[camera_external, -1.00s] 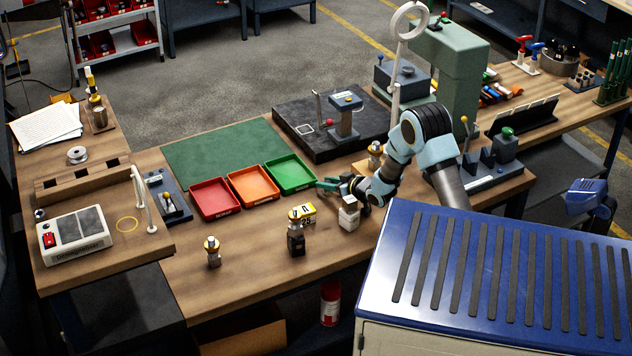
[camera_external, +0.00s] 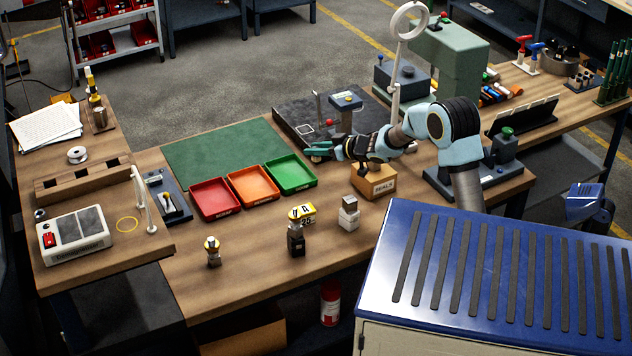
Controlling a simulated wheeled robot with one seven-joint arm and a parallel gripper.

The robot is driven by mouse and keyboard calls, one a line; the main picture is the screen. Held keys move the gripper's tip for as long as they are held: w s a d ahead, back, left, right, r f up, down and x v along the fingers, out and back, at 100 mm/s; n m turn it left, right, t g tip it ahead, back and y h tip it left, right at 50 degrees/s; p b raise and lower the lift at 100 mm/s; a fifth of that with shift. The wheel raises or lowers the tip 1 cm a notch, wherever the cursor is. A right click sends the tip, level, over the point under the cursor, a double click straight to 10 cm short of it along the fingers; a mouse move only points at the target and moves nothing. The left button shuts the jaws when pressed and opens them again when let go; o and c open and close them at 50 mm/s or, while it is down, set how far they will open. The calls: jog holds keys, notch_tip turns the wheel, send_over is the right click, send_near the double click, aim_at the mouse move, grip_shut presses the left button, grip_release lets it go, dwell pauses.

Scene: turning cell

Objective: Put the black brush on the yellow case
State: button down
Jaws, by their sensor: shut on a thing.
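My gripper (camera_external: 320,150) has green-teal fingers. It is above the bench, between the green tray and the black surface plate, pointing left. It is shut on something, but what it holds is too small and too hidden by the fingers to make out. I cannot clearly pick out the black brush anywhere. A small yellow case (camera_external: 307,213) with dark figures on it stands on the front part of the bench, partly hidden by a dark bottle (camera_external: 296,243). My gripper is apart from it, farther back and higher.
Red (camera_external: 215,198), orange (camera_external: 253,186) and green (camera_external: 291,174) trays stand left of my gripper. A gauge stand (camera_external: 346,101) rises behind my gripper.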

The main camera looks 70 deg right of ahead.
jog(key=w+a+r+n+y+p, duration=0.2)
jog(key=w+a+r+n+y, duration=0.1)
jog(key=a+n+y, duration=0.15)
jog(key=n+g+y+p, duration=0.2)
jog(key=n+y+p, duration=0.1)
jog(key=n+y, duration=0.45)
send_over(305, 209)
jog(key=shift+m+y, duration=0.3)
jog(key=shift+m, duration=0.2)
notch_tip(305, 209, down, 6)
jog(key=shift+f, duration=0.2)
jog(key=shift+f+p, duration=0.75)
jog(key=shift+f, duration=1.65)
jog(key=shift+f, duration=0.2)
jog(key=c, duration=0.6)
grip_release()
